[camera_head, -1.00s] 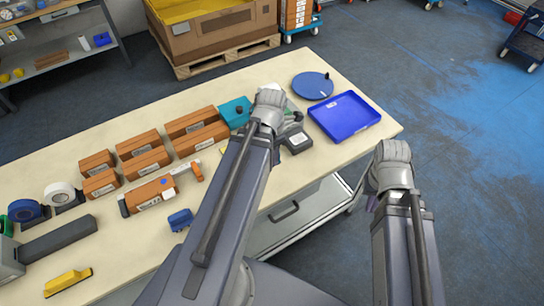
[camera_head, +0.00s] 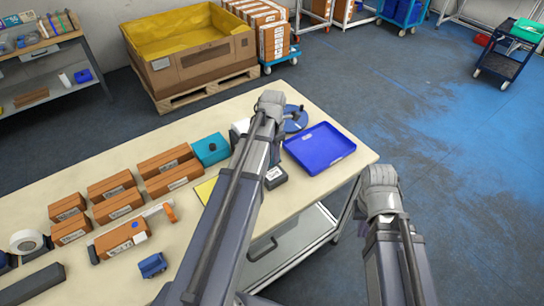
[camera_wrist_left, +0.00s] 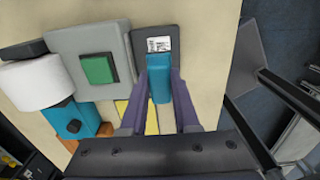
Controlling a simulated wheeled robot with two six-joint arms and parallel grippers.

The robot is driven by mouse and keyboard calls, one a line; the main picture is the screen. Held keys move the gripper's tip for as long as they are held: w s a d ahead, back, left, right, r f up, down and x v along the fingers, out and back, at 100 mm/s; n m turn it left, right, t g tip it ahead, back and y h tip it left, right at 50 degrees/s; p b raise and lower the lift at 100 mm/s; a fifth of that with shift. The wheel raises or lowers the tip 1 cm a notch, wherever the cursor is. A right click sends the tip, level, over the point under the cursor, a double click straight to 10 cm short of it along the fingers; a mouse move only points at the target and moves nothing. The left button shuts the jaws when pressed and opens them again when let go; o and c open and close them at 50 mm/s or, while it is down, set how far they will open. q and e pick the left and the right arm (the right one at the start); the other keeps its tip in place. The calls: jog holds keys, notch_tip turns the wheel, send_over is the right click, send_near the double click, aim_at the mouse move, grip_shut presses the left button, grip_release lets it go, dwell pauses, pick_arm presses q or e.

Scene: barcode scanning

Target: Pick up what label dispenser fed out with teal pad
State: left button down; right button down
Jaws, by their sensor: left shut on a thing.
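My left gripper (camera_wrist_left: 160,82) is shut on a teal pad piece (camera_wrist_left: 158,88), held between its purple fingers in the left wrist view. The teal tip lies just below a small white printed label (camera_wrist_left: 158,44) on a dark block (camera_wrist_left: 174,34); I cannot tell whether they touch. Left of the block is a grey unit with a green button (camera_wrist_left: 97,70), beside a white roll (camera_wrist_left: 35,82). In the head view the dark block (camera_head: 276,178) sits right of my left arm, which hides most of that gripper. My right gripper's fingers do not show.
A teal box with a dark knob (camera_head: 211,148) stands left of my left arm. A blue tray (camera_head: 320,149) and a round blue disc (camera_head: 296,120) lie at the table's right end. Several brown boxes (camera_head: 165,162) stand to the left.

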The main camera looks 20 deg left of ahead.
pick_arm(q)
jog(key=shift+w+f+b, duration=0.1)
jog(key=shift+f+b, duration=0.45)
jog(key=shift+f, duration=0.2)
notch_tip(320, 180, down, 4)
jog(key=b, duration=0.4)
jog(key=shift+f, duration=0.1)
jog(key=shift+f+b, duration=0.55)
jog(key=shift+b, duration=0.15)
dwell(0.6)
dwell(0.8)
notch_tip(320, 180, up, 7)
jog(key=p, duration=0.7)
